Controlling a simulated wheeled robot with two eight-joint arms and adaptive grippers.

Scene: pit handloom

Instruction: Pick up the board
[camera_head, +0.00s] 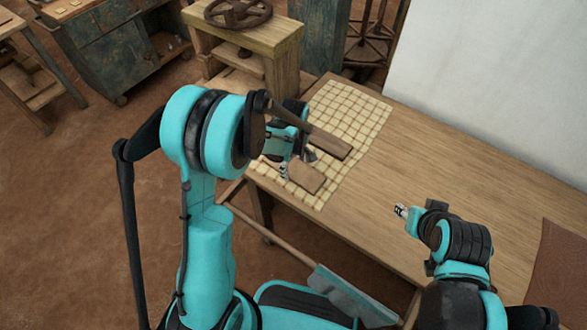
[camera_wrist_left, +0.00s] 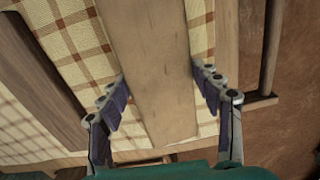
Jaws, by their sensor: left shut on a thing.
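The board (camera_head: 307,178) is a flat, light brown wooden piece over the checked cloth on the table. In the left wrist view the board (camera_wrist_left: 150,70) runs lengthwise between the two fingers. My left gripper (camera_wrist_left: 163,90) is shut on it, with a finger at each long edge. In the head view my left gripper (camera_head: 291,163) is partly hidden by its own arm. I cannot tell whether the board touches the cloth. My right gripper (camera_head: 401,210) is above the table at the lower right, away from the board; its fingers are too small to read.
A darker wooden piece (camera_head: 330,143) lies beside the board on the checked cloth (camera_head: 352,105). A wooden stand with a wheel (camera_head: 270,38) stands behind.

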